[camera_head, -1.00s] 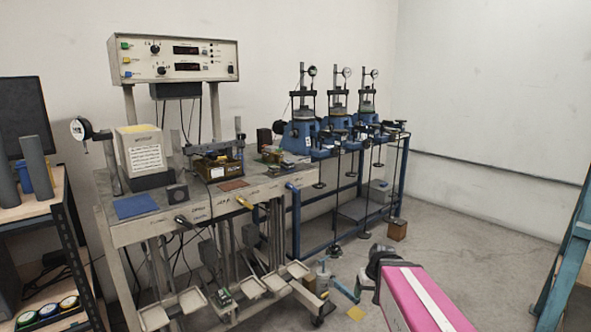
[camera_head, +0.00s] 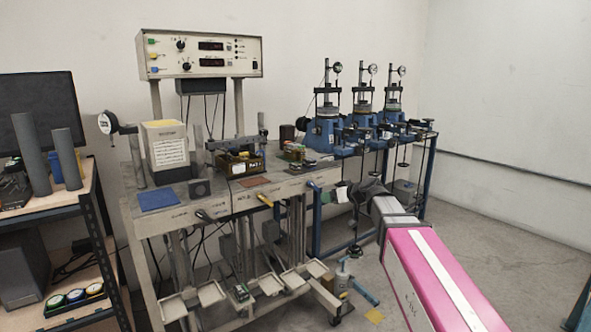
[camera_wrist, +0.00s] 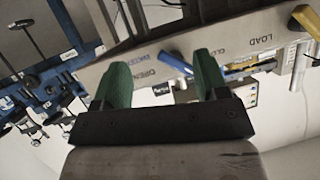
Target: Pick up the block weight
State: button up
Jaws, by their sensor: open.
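No block is clearly marked as the block weight. A small dark block (camera_head: 200,189) sits at the front of the bench, beside a blue mat. A dark brown block (camera_head: 287,132) stands at the back right of the bench, and a grey block (camera_head: 405,189) sits low on the blue rack. My gripper (camera_head: 343,192) is in front of the bench's right end, apart from these blocks. In the wrist view, its two green fingers (camera_wrist: 163,78) are spread with nothing held between them. The bench's lettered front edge lies beyond them.
The bench (camera_head: 165,222) carries a white box (camera_head: 167,150), a gauge and tools; handles (camera_head: 265,200) jut from its front. The blue rack with several presses (camera_head: 325,130) stands right. A shelf (camera_head: 60,205) stands left. Open floor lies right of my arm.

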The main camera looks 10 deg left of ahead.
aim_at(299, 165)
jog(key=w+a+r+n+y, duration=0.1)
jog(key=a+r, duration=0.2)
jog(key=r, duration=0.2)
jog(key=a+r+n+y, duration=0.1)
jog(key=a+r+y, duration=0.15)
jog(key=r, duration=0.25)
jog(key=shift+t+h, duration=0.35)
jog(key=shift+t, duration=0.05)
jog(key=x, duration=1.1)
jog(key=shift+r, duration=0.2)
grip_shut()
